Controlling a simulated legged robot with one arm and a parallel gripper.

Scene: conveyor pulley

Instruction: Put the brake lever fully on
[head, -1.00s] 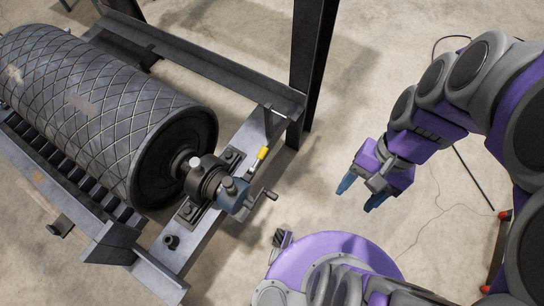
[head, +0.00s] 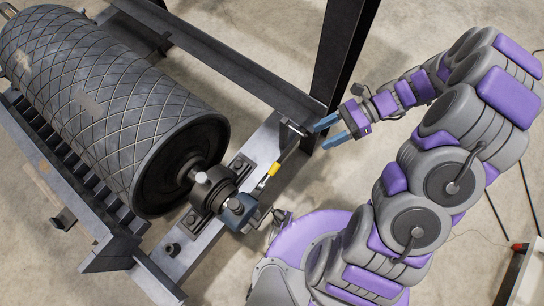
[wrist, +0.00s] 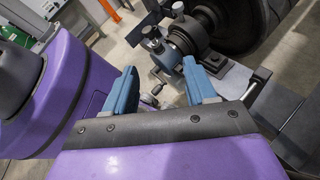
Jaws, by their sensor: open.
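A slim lever with a yellow section (head: 273,170) rises from the blue-grey housing (head: 240,212) at the end of the roller shaft; I take it for the brake lever. A dark bar (head: 291,143) stands just beyond the yellow section; I cannot tell whether it is part of the lever. My gripper (head: 321,136) is open and empty, to the right of the bar's top and apart from the yellow section. In the wrist view my gripper (wrist: 159,68) has its blue fingers spread, with the housing and shaft beyond them. The yellow section is not visible there.
The large ribbed roller (head: 110,110) lies in a dark steel frame (head: 215,65). A thick upright post (head: 342,55) stands close behind my gripper. A small crank handle (head: 280,216) sticks out beside the housing. Concrete floor (head: 420,30) is open behind the post.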

